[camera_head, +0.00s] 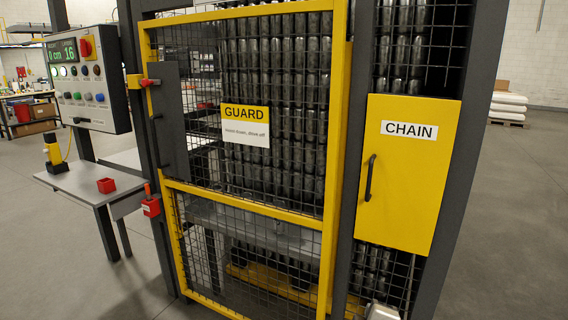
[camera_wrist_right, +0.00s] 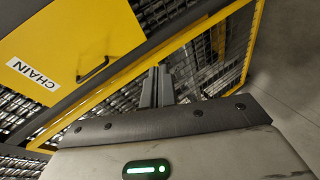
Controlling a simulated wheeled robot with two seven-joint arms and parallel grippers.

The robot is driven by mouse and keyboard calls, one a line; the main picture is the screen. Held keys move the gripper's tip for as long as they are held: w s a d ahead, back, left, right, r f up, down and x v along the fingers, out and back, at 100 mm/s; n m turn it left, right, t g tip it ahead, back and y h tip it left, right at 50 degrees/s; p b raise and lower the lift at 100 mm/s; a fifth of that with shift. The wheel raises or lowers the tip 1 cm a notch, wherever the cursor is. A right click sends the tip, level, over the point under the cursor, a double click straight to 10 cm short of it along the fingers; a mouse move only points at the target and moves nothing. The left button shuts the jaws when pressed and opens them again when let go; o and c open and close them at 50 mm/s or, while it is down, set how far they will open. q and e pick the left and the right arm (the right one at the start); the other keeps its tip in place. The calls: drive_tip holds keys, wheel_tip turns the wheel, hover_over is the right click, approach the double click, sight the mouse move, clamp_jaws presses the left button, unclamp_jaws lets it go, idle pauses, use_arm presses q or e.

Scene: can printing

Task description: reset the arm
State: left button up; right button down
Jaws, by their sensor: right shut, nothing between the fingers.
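My right gripper (camera_wrist_right: 158,78) shows in the right wrist view with its two grey fingers together, shut and empty. It points toward the yellow-framed mesh guard door (camera_wrist_right: 205,45); I cannot tell the exact gap. In the head view only a small pale piece at the bottom edge, right of centre, may be part of my right arm. My left gripper is in neither view. The guard door (camera_head: 175,188) stands shut in the head view, with a GUARD sign (camera_head: 246,125) on it. The yellow CHAIN cover (camera_head: 408,170) beside it is shut, its black handle (camera_head: 369,178) clear of any gripper.
Behind the mesh hang several rows of metal cans (camera_head: 280,70). The floor (camera_head: 515,220) at the right is free.

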drive_tip(key=s+d+f+m+g+y, duration=0.15)
drive_tip(key=s+m+g, duration=0.35)
drive_tip(key=s, duration=1)
drive_tip(key=s+d+f+m+g+y, duration=0.1)
drive_tip(key=s+f+m+g+y, duration=0.3)
drive_tip(key=s, duration=1.1)
drive_tip(key=w+a+f+m+t, duration=0.1)
drive_tip(key=w+a+f+t, duration=0.4)
drive_tip(key=f, duration=0.3)
drive_tip(key=shift+w+f+t, duration=0.25)
drive_tip(key=shift+w+t, duration=0.05)
drive_tip(key=shift+t, duration=0.2)
